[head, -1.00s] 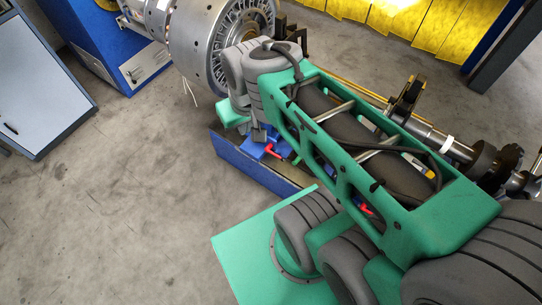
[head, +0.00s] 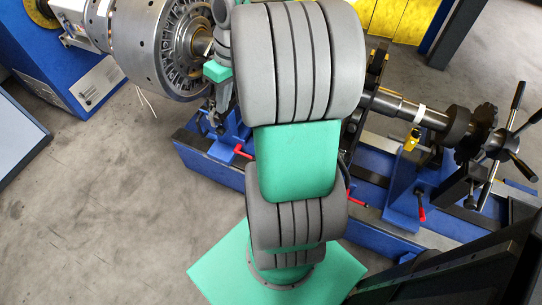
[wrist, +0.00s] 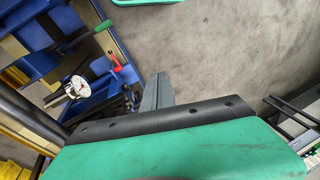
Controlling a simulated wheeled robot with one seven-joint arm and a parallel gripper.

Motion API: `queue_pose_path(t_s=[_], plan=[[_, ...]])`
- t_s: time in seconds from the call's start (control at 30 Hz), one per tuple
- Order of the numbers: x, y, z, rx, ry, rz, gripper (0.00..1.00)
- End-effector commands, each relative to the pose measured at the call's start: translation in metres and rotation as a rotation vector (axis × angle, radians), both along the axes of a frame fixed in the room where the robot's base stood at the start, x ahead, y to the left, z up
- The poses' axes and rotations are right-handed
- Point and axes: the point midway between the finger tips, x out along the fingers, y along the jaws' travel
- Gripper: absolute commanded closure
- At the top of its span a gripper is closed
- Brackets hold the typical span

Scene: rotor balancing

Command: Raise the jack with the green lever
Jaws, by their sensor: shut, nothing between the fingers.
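A green lever (wrist: 105,26) shows at the upper left of the wrist view, beside blue machine parts. The body of its jack is not clearly distinguishable there. I cannot make out the green lever in the head view, where my arm covers part of the stand. My gripper (wrist: 157,92) is shut and empty, its grey fingers pointing up in the wrist view, to the right of and below the green lever and apart from it.
A red lever (wrist: 115,59) and a dial gauge (wrist: 77,88) are near the green lever. The blue stand (head: 205,155) carries a shaft (head: 395,105) and more red levers (head: 421,206). The large metal rotor (head: 165,45) is at upper left.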

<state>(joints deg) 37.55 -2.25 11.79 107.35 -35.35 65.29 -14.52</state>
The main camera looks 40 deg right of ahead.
Motion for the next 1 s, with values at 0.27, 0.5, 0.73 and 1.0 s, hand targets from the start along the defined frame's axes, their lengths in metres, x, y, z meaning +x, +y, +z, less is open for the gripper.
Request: queue_pose_path(t_s=[0.27,0.5,0.73,1.0], plan=[[-0.069,-0.160,-0.117,0.180,-0.029,0.125,1.00],[-0.078,-0.170,-0.118,0.191,-0.040,0.145,1.00],[-0.077,-0.167,-0.126,0.191,-0.039,0.144,1.00],[-0.075,-0.144,-0.175,0.191,-0.038,0.144,1.00]])
